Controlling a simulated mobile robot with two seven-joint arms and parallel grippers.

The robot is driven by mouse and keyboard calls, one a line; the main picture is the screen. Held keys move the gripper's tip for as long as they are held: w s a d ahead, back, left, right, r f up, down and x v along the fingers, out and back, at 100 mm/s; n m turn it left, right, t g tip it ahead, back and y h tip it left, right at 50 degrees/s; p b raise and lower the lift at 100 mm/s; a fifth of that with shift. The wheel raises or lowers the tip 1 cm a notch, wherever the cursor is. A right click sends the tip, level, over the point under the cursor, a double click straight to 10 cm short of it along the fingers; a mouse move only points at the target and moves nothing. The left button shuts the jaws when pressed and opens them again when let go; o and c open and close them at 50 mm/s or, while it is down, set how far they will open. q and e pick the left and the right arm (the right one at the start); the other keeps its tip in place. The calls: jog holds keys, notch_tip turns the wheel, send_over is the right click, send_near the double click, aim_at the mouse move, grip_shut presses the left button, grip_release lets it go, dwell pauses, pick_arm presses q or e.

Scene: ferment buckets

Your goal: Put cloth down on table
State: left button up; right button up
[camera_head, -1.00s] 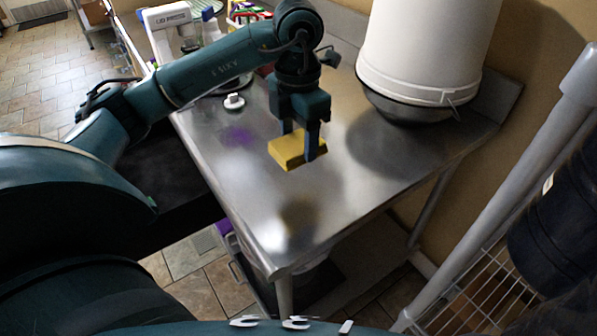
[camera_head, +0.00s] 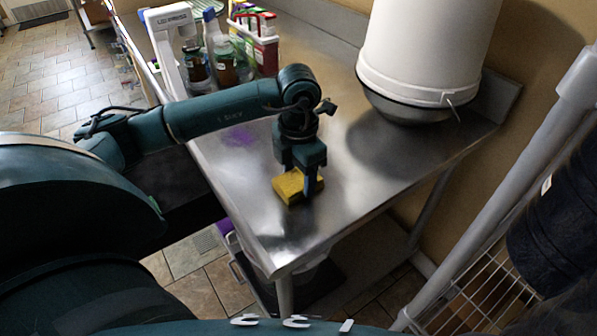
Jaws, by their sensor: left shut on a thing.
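The cloth (camera_head: 287,187) is a yellow, block-like folded piece near the front of the steel table (camera_head: 345,190). My left gripper (camera_head: 304,186) points down with its fingers around the cloth and is shut on it. The cloth is at or very close to the table surface; I cannot tell whether it touches. The near finger hides part of the cloth. My right gripper is not in view.
Bottles (camera_head: 223,62) and a red-and-white caddy (camera_head: 256,45) stand at the far left. A purple stain (camera_head: 238,138) marks the table. The table's front is clear.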

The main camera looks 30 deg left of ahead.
aim_at(298, 178)
pick_arm(q)
jog(key=o, duration=1)
notch_tip(298, 178, up, 12)
jog(key=shift+r, duration=0.1)
dwell(0.4)
